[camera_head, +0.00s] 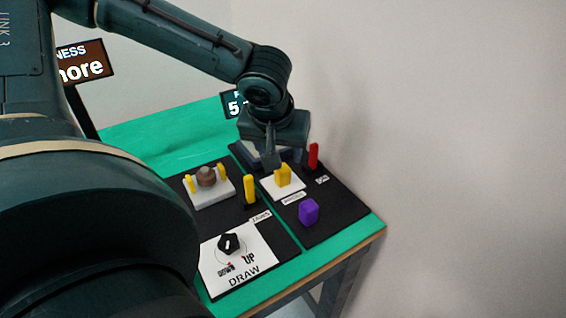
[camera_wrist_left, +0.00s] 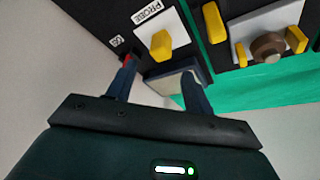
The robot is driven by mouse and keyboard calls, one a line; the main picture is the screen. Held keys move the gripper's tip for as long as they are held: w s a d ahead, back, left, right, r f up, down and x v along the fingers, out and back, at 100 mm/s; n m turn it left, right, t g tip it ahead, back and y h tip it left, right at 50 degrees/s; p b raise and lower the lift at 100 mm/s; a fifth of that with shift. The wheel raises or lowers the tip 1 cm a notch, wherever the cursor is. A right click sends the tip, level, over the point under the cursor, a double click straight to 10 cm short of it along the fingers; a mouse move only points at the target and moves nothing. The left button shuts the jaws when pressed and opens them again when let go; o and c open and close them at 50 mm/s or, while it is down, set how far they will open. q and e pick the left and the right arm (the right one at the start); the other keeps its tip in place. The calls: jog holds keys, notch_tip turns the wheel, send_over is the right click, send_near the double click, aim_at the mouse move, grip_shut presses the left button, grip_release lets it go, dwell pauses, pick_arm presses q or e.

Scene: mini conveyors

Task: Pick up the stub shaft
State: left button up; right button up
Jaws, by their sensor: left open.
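What I take for the stub shaft is a short brown round piece (camera_head: 206,176), standing between two yellow jaws on a white block (camera_head: 212,195). In the left wrist view the brown piece (camera_wrist_left: 268,47) shows at upper right, beside the fingers and apart from them. My left gripper (camera_head: 270,160) is over the far part of the black panel, right of the brown piece. In the wrist view its two fingers (camera_wrist_left: 160,84) are spread with a pale dark-rimmed pad (camera_wrist_left: 175,77) showing between them. Nothing is seen held. My right gripper is not in view.
A yellow knob stands on a white PROBE plate (camera_wrist_left: 143,30), near a red lever (camera_head: 313,156). A yellow lever (camera_head: 250,190), a purple block (camera_head: 308,212) and a black dial (camera_head: 229,243) stand on the panels. The green tabletop (camera_head: 150,135) is clear at the far left.

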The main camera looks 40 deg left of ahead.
aim_at(282, 170)
pick_arm(q)
jog(key=shift+x, duration=1.15)
jog(key=shift+b+x, duration=0.6)
jog(key=shift+x, duration=2.1)
jog(key=shift+s+d+f, duration=0.1)
jog(key=shift+s, duration=0.05)
grip_shut()
